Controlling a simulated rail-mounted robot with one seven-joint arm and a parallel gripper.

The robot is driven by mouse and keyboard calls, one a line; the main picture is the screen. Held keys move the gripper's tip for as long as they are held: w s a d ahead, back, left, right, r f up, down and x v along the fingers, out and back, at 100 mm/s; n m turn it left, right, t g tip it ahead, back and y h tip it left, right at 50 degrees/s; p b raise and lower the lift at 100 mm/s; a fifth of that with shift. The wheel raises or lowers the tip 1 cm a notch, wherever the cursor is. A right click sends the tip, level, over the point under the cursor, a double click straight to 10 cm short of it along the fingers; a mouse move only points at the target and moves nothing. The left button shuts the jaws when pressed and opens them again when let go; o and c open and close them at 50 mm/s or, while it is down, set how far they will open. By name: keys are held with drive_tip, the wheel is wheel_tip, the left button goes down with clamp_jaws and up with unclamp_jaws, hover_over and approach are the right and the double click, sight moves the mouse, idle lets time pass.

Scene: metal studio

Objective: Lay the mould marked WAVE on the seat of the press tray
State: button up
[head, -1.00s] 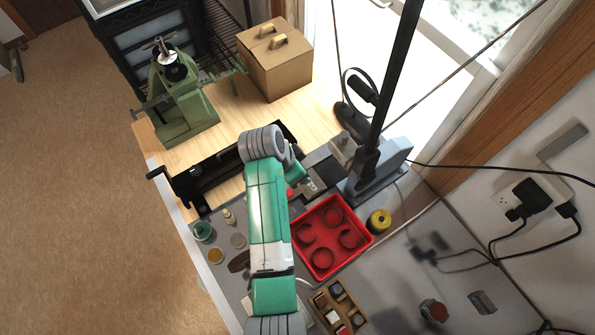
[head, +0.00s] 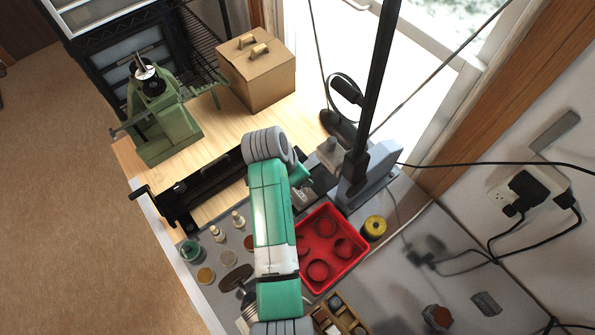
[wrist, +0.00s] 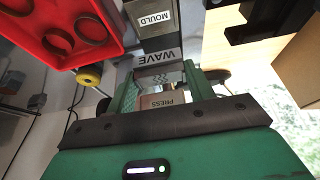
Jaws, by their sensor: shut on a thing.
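The mould marked WAVE (wrist: 157,57) is a grey metal piece with a wavy face, in the middle of the wrist view. My gripper (wrist: 160,78) is shut on it, with a green finger on each side. A plate lettered PRESS (wrist: 163,100) shows between the fingers; I cannot tell whether the mould touches it. A grey block labelled MOULD (wrist: 153,20) is just beyond. In the head view my arm covers much of this spot, and only a green end of my gripper (head: 300,175) shows beside small grey metal parts. The tray's seat cannot be made out clearly.
A red tray (head: 352,262) with dark rings lies right of my arm, with a yellow spool (head: 374,227) beside it. A grey stand (head: 365,180) with a black post rises behind. A black rail tool (head: 200,190), small bottles and a green machine (head: 160,115) are left.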

drive_tip(key=shift+a+r+p, duration=0.1)
drive_tip(key=shift+r+p, duration=0.2)
drive_tip(key=shift+p, duration=0.55)
drive_tip(key=shift+f+b, duration=4.05)
drive_tip(key=shift+f, duration=0.85)
drive_tip(key=shift+f, duration=0.35)
drive_tip(key=o, duration=1.3)
drive_tip(key=v, duration=0.7)
drive_tip(key=shift+s+r, duration=0.1)
drive_tip(key=shift+r, duration=0.25)
